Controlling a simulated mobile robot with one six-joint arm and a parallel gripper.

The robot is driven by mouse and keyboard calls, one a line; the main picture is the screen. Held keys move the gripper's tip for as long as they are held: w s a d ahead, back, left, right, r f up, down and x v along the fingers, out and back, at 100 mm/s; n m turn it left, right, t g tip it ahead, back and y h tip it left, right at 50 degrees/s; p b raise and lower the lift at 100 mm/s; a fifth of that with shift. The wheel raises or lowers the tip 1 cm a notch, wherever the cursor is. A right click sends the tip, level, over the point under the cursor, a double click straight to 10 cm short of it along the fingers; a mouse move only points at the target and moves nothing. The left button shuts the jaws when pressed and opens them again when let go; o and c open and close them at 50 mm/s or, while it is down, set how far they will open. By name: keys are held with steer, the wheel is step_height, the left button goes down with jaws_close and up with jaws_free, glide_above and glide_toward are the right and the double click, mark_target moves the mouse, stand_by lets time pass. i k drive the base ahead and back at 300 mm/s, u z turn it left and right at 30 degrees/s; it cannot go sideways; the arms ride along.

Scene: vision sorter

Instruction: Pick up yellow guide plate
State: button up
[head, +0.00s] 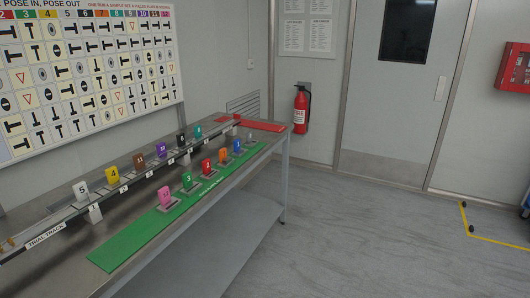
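The yellow guide plate (112,173), marked with what looks like a 4, stands upright on the raised track (62,212) along the back of the bench. It is between the white plate (81,190) on its left and the brown plate (137,161) on its right, apart from both. My gripper is not in view.
More coloured plates, purple (161,149), black (181,139) and teal (198,132), continue along the track. A front row, including pink (164,196) and green (187,180) plates, stands on a green strip (125,247).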

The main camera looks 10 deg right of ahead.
mark_target(115, 182)
steer(key=u, duration=0.15)
steer(key=i, duration=0.9)
steer(key=u, duration=4.35)
steer(key=i, duration=0.1)
steer(key=z, duration=3.05)
